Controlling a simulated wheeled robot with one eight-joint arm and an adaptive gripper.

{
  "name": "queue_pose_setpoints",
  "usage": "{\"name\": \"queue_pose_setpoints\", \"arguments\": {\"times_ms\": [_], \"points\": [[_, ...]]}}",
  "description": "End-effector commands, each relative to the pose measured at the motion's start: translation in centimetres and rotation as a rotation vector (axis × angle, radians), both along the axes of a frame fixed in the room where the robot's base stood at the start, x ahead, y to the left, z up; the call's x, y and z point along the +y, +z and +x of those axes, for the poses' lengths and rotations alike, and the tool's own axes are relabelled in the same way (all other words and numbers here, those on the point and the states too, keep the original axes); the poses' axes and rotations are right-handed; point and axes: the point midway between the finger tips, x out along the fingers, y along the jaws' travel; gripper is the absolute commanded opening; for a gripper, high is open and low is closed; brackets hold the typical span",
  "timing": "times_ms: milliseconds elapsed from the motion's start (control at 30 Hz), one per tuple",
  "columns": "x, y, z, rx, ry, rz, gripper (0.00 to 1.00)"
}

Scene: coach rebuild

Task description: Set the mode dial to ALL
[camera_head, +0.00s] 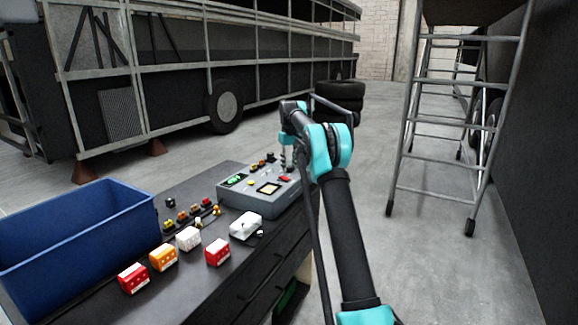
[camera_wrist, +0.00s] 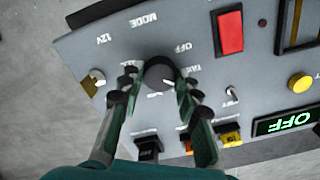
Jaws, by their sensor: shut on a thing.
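The grey control box (camera_head: 262,205) stands on the dark bench. In the wrist view its panel (camera_wrist: 95,50) appears upside down, with MODE and OFF lettering above a round black mode dial (camera_wrist: 158,72). My gripper (camera_wrist: 160,84) is shut on the dial, one finger on each side. In the head view my gripper (camera_head: 287,163) is above the box, and my arm partly hides that area. The dial's pointer is not clear, and the labels beside the fingers are partly hidden. A green display (camera_wrist: 285,122) on the panel reads OFF.
A red rocker switch (camera_wrist: 230,33), small toggle (camera_wrist: 231,93), yellow button (camera_wrist: 300,83) and metal knob (camera_wrist: 94,80) surround the dial. A blue bin (camera_head: 75,235), several coloured lamp blocks (camera_head: 163,257) and a white block (camera_head: 246,225) occupy the bench. A ladder (camera_head: 450,125) stands right.

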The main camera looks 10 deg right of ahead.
Motion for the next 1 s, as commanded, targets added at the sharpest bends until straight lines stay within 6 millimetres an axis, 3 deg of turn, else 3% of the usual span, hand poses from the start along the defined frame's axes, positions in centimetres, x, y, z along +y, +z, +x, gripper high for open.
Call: {"name": "queue_pose_setpoints", "arguments": {"times_ms": [1000], "points": [[-0.02,0.03,0.02,-0.001,-0.964,0.000,0.04]]}}
